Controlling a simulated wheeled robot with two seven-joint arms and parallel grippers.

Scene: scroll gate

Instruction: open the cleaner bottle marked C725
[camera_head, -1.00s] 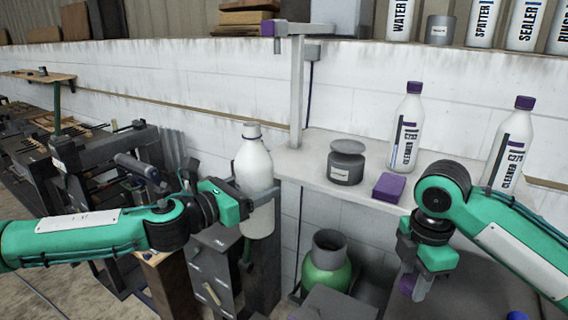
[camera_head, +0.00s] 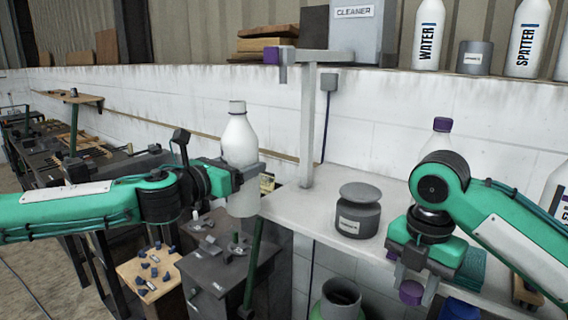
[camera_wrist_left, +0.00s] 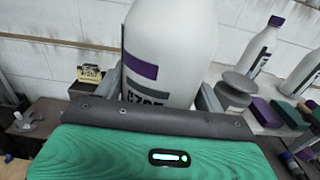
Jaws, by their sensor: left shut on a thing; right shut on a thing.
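A white bottle (camera_head: 240,150) is upright in my left gripper (camera_head: 250,178), which is shut around its body. In the left wrist view the bottle (camera_wrist_left: 172,40) shows a purple bar, a grey bar and dark lettering cut off by the gripper, so I cannot read the full mark. My right gripper (camera_head: 411,280) is shut on a small purple cap (camera_head: 411,293) at the right, well apart from the bottle.
A grey lidded pot (camera_head: 357,216) stands on the white counter (camera_head: 300,205), beside a grey post (camera_head: 308,120) with an overhanging arm. Purple-capped bottles (camera_head: 441,138) stand behind my right arm. More bottles (camera_head: 428,35) line the ledge.

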